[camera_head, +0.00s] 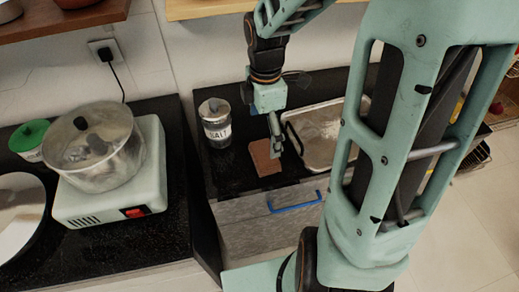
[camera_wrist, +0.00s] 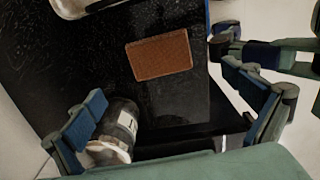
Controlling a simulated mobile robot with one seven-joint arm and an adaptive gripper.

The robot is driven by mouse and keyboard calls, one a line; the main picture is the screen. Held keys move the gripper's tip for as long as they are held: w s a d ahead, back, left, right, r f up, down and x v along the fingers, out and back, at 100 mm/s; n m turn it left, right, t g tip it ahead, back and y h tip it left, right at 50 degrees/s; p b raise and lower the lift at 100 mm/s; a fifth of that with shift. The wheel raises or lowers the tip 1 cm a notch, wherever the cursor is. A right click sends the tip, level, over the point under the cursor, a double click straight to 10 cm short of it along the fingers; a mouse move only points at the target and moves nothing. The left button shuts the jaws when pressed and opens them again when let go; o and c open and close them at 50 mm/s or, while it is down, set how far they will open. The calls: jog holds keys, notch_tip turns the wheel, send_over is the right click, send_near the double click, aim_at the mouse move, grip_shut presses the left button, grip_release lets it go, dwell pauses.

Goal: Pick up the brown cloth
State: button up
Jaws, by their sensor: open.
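The brown cloth (camera_head: 262,158) lies flat as a small rectangle on the black counter, near its front edge. In the wrist view the cloth (camera_wrist: 160,56) shows whole, a little beyond my fingertips. My gripper (camera_head: 275,138) points down over the counter at the cloth's right side in the head view, and it hides part of the cloth there. In the wrist view my gripper (camera_wrist: 168,84) has its two blue-padded fingers wide apart with nothing between them. It appears to be above the cloth and apart from it.
A salt jar (camera_head: 216,132) stands left of the cloth; in the wrist view the jar (camera_wrist: 122,122) shows beside my left finger. A metal tray (camera_head: 312,166) lies right of the cloth. A pot (camera_head: 92,150) sits on a cooker on the left counter. A blue handle (camera_head: 294,207) is below the counter edge.

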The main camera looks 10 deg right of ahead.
aim_at(265, 153)
notch_tip(265, 153, down, 9)
jog(key=shift+d+b, duration=0.1)
jog(key=shift+b, duration=0.75)
jog(key=shift+c, duration=0.6)
jog(key=c, duration=1.1)
jog(key=shift+r, duration=0.1)
